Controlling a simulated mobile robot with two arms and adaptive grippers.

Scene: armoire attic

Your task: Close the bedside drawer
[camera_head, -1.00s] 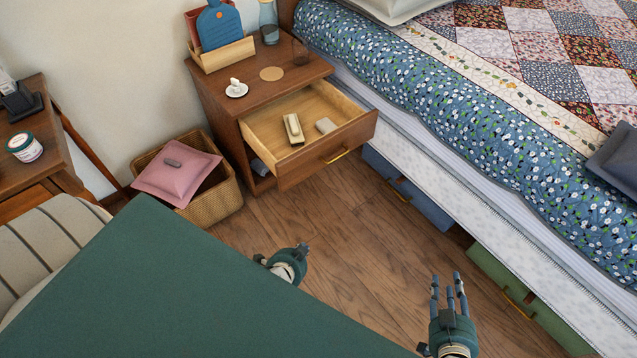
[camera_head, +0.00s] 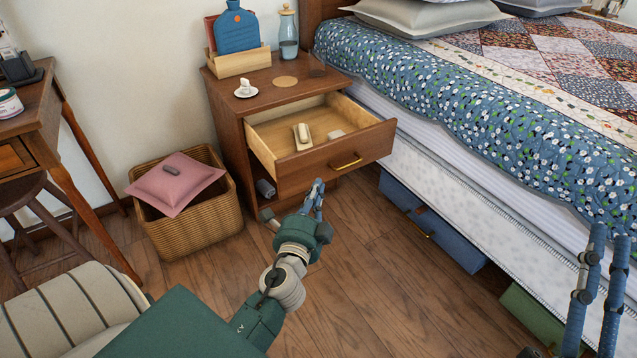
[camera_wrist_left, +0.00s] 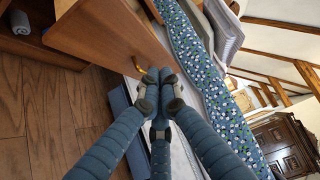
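The bedside drawer (camera_head: 300,178) of the wooden nightstand (camera_head: 228,120) is pulled out. Its front faces me and has a brass handle (camera_head: 346,163). Inside lie a cream-and-dark block-like item (camera_head: 302,136) and a small grey item (camera_head: 336,134). My left gripper (camera_head: 317,190) is just in front of and below the drawer front, left of the handle. In the left wrist view its blue fingers (camera_wrist_left: 158,80) come together at the tips beside the drawer front (camera_wrist_left: 105,45) and handle (camera_wrist_left: 138,65), holding nothing; contact is unclear. My right gripper (camera_head: 603,250) is at the right edge, fingers apart.
The bed (camera_head: 480,110) stands close at the right, with a blue underbed drawer (camera_head: 435,230) below. A wicker basket (camera_head: 195,230) with a pink cushion (camera_head: 177,182) is left of the nightstand. A small cup (camera_head: 245,88) and glass bottle (camera_head: 288,40) stand on top. Floor ahead is clear.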

